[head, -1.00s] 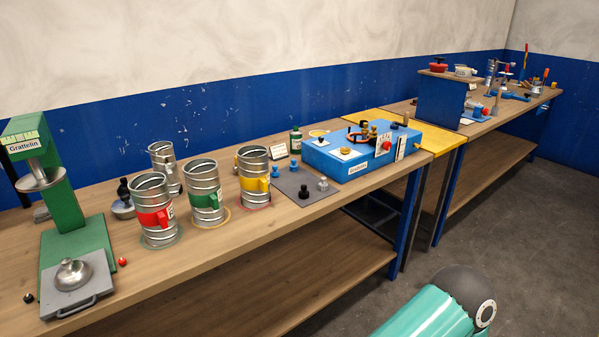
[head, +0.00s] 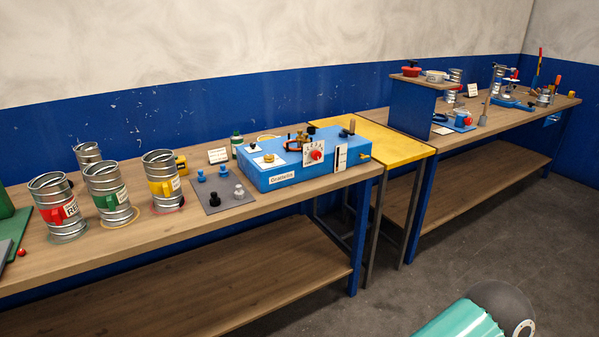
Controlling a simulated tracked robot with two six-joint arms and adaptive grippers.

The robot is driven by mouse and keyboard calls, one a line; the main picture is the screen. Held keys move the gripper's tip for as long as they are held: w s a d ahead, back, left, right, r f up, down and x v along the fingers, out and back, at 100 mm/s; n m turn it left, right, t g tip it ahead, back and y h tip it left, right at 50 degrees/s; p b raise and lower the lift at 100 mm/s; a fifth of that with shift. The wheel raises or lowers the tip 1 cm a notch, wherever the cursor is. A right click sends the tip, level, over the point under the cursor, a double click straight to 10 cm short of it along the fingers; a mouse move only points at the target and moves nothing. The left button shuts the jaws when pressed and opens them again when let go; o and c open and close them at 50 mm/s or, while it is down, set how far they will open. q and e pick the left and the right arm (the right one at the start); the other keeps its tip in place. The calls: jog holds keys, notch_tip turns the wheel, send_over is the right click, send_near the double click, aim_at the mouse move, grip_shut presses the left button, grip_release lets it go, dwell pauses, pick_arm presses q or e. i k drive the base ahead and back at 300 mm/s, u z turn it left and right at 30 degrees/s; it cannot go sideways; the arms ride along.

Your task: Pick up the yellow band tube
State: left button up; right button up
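The yellow band tube (head: 160,166) is a ribbed metal tube with a yellow band and a white label. It stands upright on the wooden bench (head: 240,211), over a reddish ring on the bench top. The green band tube (head: 105,182) and the red band tube (head: 52,193) stand upright to its left. Neither gripper shows in the head view. Only a teal and dark part of my own body shows at the bottom right, far from the tubes.
Right of the tube lie a grey mat (head: 222,198) with several knobs and a blue control box (head: 300,165). A plain metal tube (head: 88,153) stands behind. A yellow table (head: 385,142) joins another bench (head: 500,118). The floor (head: 480,220) in front is clear.

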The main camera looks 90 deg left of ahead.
aim_at(160, 166)
jog(key=z, duration=0.4)
jog(key=i, duration=0.5)
jog(key=u, duration=2.45)
jog(key=i, duration=0.35)
jog(key=u, duration=3)
jog(key=i, duration=1.1)
jog(key=z, duration=0.7)
